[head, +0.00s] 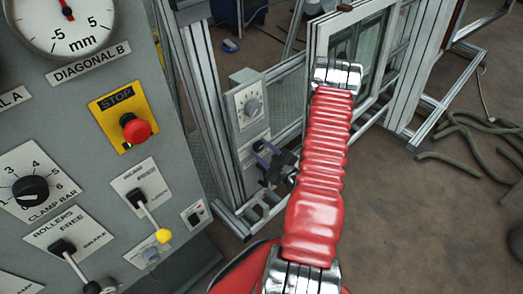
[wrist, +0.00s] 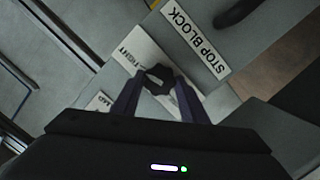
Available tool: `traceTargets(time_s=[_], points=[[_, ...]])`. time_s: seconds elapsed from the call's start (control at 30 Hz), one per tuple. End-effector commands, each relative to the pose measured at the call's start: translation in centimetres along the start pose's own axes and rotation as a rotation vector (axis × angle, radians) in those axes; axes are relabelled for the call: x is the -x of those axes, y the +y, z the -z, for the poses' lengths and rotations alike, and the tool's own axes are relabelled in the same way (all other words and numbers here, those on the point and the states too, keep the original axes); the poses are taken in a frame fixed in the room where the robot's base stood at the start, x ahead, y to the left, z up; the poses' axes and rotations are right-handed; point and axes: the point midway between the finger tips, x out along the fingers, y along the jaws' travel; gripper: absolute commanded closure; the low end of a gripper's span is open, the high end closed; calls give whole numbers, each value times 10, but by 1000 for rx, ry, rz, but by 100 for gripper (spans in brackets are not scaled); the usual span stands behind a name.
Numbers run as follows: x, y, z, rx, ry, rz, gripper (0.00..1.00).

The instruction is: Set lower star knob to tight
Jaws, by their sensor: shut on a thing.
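The lower star knob (wrist: 158,80) is dark and lobed. In the wrist view it sits between the two finger tips of my gripper (wrist: 160,88), which is shut on it. Pale label plates with partly hidden lettering lie beside the knob, so its pointing direction is hard to read. In the head view my gripper (head: 266,161) is at the lower part of the grey frame post, and the lower knob is mostly hidden there. My red-sleeved arm reaches up and over to it.
A STOP BLOCK label (wrist: 196,45) shows in the wrist view. A control panel with a red stop button (head: 135,128) and yellow-tipped lever (head: 163,235) stands left. Hoses (head: 475,140) lie on the floor at right.

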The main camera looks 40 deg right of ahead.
Motion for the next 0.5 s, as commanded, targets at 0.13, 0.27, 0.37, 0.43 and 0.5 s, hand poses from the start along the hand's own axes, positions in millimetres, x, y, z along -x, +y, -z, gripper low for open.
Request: traceTargets(time_s=[0.13, 0.27, 0.37, 0.43, 0.5], points=[[2, -6, -2, -8, -10, 12, 56], [1, -5, -2, -5, -7, 10, 46], [1, -4, -1, -4, -6, 8, 42], [1, -3, -1, -3, -5, 7, 42], [1, -3, -1, -2, -4, 6, 42]])
